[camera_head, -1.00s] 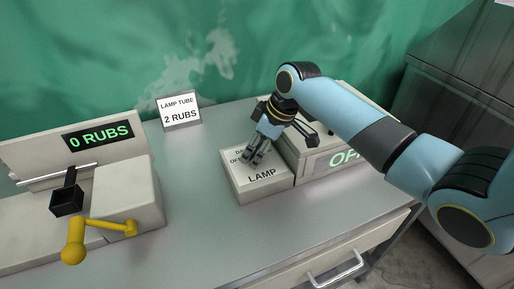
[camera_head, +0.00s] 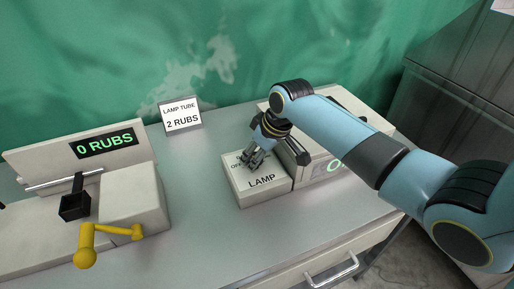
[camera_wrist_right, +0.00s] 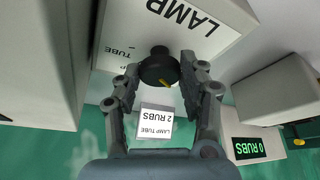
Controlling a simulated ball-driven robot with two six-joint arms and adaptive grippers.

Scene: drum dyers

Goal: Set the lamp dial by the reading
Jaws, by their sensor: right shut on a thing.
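The lamp box (camera_head: 263,191), a pale block with LAMP on its front edge, sits on the metal bench. Its dial (camera_wrist_right: 158,70), a black round knob with a yellow pointer mark, shows in the right wrist view between my fingers. My right gripper (camera_head: 252,162) reaches down over the box top and is shut on the dial; the fingers hide most of the dial's printed scale in the head view. The sign (camera_head: 181,117) behind reads LAMP TUBE 2 RUBS. The rub counter (camera_head: 103,143) at the left reads 0 RUBS. My left gripper is not seen.
A larger pale box (camera_head: 316,167) with a partly hidden green display stands against the lamp box's right side. At the left, a machine has a yellow crank (camera_head: 87,246) and a black block (camera_head: 75,206). The bench between machine and lamp box is clear.

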